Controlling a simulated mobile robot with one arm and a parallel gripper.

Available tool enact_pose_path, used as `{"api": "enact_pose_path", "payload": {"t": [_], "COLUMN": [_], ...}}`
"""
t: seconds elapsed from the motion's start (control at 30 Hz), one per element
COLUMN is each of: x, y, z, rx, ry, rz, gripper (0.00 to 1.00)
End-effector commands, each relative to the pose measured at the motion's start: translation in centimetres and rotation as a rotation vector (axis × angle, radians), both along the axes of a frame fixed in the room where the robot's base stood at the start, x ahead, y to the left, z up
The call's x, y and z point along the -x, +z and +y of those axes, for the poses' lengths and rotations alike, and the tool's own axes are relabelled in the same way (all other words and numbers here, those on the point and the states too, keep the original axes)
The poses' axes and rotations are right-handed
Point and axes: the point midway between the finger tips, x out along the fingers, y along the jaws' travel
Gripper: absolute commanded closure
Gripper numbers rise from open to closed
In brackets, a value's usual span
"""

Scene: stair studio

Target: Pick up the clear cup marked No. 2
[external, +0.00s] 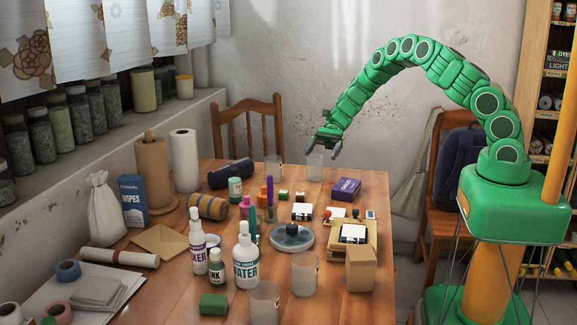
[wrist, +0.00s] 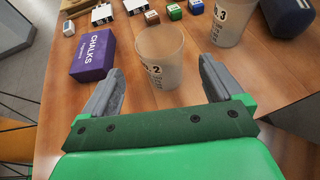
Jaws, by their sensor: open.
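The clear cup marked No. 2 (wrist: 160,62) stands upright on the wooden table in the wrist view, just beyond and between my fingertips. It also shows in the external view (external: 315,168) near the table's far edge. My gripper (wrist: 157,85) is open and empty, one grey finger on each side of the cup's near part. In the external view my gripper (external: 328,143) hangs just above and right of that cup. A similar clear cup marked with a 3 (wrist: 231,20) stands farther right in the wrist view.
A purple chalks box (wrist: 93,54) stands left of the cup in the wrist view. Several small blocks (wrist: 173,11) lie beyond it, and a dark blue roll (wrist: 288,15) lies at the right. Two more clear cups (external: 305,274) stand at the table's near side.

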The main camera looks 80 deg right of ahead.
Motion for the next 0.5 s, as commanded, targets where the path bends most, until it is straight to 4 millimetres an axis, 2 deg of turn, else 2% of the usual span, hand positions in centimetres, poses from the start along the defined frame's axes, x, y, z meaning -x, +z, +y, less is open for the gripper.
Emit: {"api": "enact_pose_path", "payload": {"t": [0.1,0.27,0.5], "x": [-0.2,-0.5,-1.4], "y": [-0.4,-0.7,-1.9], "z": [1.1,1.9,4.6], "rx": [-0.001,-0.003,-0.002], "ry": [0.002,0.003,0.005], "rz": [0.002,0.002,0.001], "gripper": [0.06,0.06,0.06]}}
